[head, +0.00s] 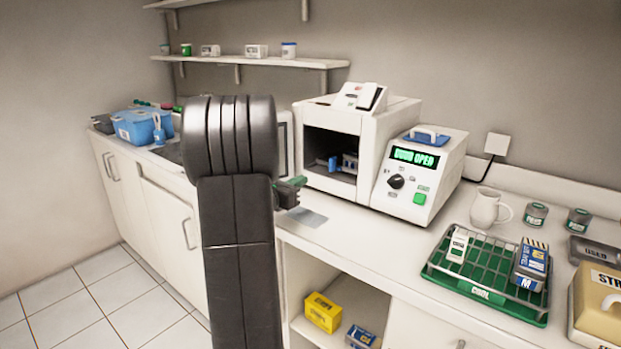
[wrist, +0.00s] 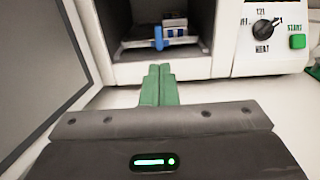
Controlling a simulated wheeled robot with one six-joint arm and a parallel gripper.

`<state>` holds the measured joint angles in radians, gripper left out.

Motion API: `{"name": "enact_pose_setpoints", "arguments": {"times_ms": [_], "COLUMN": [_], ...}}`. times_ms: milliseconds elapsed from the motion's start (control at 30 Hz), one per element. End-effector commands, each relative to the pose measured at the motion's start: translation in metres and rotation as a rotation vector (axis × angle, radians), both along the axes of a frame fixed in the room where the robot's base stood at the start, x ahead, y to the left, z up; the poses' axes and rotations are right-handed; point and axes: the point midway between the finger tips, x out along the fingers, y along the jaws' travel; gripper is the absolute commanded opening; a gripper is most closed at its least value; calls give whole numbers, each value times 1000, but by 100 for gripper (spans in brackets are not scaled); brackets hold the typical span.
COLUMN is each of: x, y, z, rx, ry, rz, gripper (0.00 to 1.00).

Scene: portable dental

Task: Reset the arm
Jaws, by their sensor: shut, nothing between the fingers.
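My arm rises in the middle of the head view and hides part of the counter behind it. My gripper (head: 292,184) shows just right of the arm, over the counter and in front of the white machine (head: 334,117). In the wrist view, its green fingers (wrist: 159,85) are together with nothing between them. They point toward the machine's open chamber, apart from what is inside. A blue and white item (head: 345,163) sits in the chamber; it also shows in the wrist view (wrist: 172,33).
The machine's control panel (head: 412,178) reads "OPEN". A green tray with a wire rack (head: 475,287) holds packs at the right, near a white mug (head: 489,207). A grey panel (wrist: 40,60) stands left of the gripper. A blue box (head: 135,127) sits at the far left.

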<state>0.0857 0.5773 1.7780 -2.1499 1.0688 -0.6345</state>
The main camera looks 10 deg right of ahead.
Motion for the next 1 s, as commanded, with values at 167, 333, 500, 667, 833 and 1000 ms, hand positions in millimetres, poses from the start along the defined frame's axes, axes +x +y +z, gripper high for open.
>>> {"name": "enact_pose_setpoints", "arguments": {"times_ms": [167, 333, 500, 667, 833, 1000], "x": [-10, -11, -11, -7, 7, 28], "y": [13, 15, 14, 9, -10, -37], "z": [-1, -1, -1, -1, 0, -1], "rx": [0, 0, 0, 0, 0, -1], "ry": [2, 1, 1, 1, 0, 1], "rz": [1, 0, 0, -1, -4, -3], "gripper": [0, 0, 0, 0, 0, 0]}}
